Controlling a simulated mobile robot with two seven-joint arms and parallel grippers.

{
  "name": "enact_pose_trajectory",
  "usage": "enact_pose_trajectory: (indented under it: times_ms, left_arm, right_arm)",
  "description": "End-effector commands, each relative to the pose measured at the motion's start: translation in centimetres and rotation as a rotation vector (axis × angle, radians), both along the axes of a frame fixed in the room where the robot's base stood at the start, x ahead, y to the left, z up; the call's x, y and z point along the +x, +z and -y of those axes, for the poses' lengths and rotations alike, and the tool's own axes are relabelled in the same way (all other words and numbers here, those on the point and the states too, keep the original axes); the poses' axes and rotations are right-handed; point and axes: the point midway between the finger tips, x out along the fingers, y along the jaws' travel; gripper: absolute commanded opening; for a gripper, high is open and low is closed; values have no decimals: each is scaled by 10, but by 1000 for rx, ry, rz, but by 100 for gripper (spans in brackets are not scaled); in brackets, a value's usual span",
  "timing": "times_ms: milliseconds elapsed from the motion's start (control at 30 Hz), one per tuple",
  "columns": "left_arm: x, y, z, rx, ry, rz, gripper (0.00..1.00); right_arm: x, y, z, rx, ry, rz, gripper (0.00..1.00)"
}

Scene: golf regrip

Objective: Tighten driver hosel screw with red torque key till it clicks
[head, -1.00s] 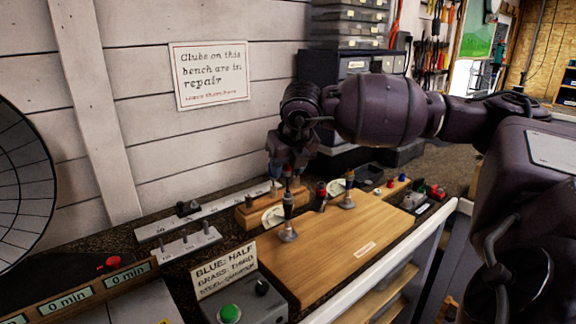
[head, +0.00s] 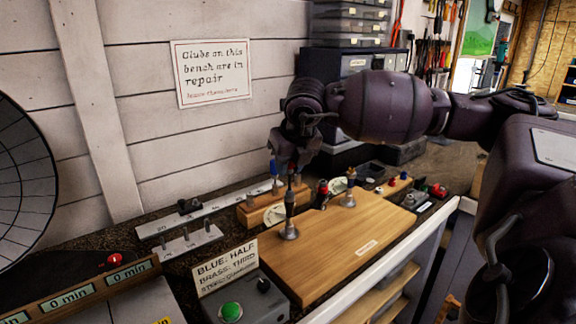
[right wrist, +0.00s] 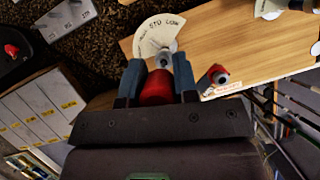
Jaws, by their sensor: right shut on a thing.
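My right gripper (head: 290,168) points down over the wooden bench board (head: 330,255). In the right wrist view its fingers (right wrist: 157,82) are closed on a red handle, the red torque key (right wrist: 157,90). Beneath it in the head view stands an upright dark shaft piece (head: 289,203) on a flared metal foot (head: 289,232). A pale fan dial (right wrist: 155,35) marked STD and LOW lies behind it. The fingers and handle hide the key's tip, so I cannot tell whether it sits in the screw. My left gripper is not in view.
A second upright piece (head: 348,192) stands to the right on the board, with a red-topped part (head: 322,188) near it. A grey box with a green button (head: 230,312) and a sign (head: 226,268) are at the front left.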

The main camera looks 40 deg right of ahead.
Motion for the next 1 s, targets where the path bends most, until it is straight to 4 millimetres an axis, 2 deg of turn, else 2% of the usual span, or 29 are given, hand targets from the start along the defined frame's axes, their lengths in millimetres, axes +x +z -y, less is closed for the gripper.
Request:
enact_pose_trajectory:
  times_ms: [100,733,767,900,1000]
  left_arm:
    - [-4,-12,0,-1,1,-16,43]
    - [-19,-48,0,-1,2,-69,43]
    - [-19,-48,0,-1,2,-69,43]
    - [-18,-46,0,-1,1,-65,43]
    - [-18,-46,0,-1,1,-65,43]
  right_arm:
    - [1,-4,0,0,-61,-3,0]
    - [0,-4,1,0,-398,-3,0]
    - [0,-3,1,1,-405,-3,26]
    - [-1,-1,1,1,-401,-1,5]
    - [-1,-1,1,1,-400,-1,4]
